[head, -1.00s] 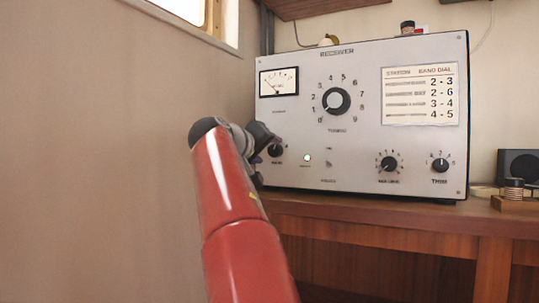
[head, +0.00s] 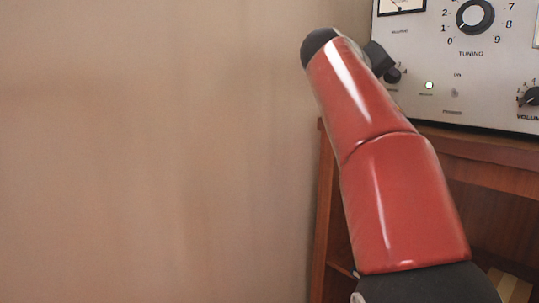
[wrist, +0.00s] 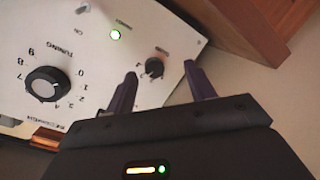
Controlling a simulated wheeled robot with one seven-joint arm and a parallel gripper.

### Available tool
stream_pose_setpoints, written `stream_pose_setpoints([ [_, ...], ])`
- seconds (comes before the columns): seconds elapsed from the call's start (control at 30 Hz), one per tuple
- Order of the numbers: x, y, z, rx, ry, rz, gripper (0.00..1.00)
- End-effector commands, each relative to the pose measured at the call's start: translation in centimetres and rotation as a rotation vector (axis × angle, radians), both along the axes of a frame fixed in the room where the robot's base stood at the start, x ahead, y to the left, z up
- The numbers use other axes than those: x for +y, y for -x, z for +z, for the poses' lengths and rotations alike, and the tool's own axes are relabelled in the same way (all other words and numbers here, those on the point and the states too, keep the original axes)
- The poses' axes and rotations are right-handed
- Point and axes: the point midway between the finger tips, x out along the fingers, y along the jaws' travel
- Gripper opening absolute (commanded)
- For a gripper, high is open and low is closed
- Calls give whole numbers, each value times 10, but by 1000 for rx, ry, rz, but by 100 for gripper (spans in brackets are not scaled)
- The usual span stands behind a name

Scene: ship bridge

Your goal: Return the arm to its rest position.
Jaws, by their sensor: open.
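My red arm (head: 400,190) reaches up from the lower right in the head view to the left end of the receiver. My gripper (wrist: 160,70) is open and empty, its two dark fingers apart in the wrist view. A small black knob (wrist: 154,68) on the receiver's panel appears between the fingertips; I see no finger closed on it, and cannot tell the exact gap. In the head view this knob (head: 392,75) shows just beside the dark wrist parts, and the fingers are mostly hidden.
The grey receiver (head: 440,50) with its tuning dial (head: 475,16) and lit green lamp (head: 429,85) stands on a wooden desk (head: 480,150). A bare beige wall (head: 150,150) fills the left. The wrist view shows wood (wrist: 250,25) close by at the top.

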Motion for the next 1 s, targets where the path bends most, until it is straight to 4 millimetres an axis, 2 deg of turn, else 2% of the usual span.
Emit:
stream_pose_setpoints([
  [0.03, -9, 9, -10, 29, -53, 17, 54],
  [0.13, -16, 29, -48, 100, -186, 77, 54],
  [0.27, -5, 67, -104, 189, -365, 165, 54],
  [0.37, 14, 103, -147, 252, -490, 225, 54],
  [0.6, 78, 207, -254, 383, -744, 316, 54],
  [0.7, 100, 246, -294, 423, -823, 325, 54],
  [0.83, 119, 281, -334, 456, -891, 319, 54],
  [0.9, 124, 292, -347, 466, -912, 316, 54],
  [1.0, 128, 300, -357, 473, -925, 312, 54],
])
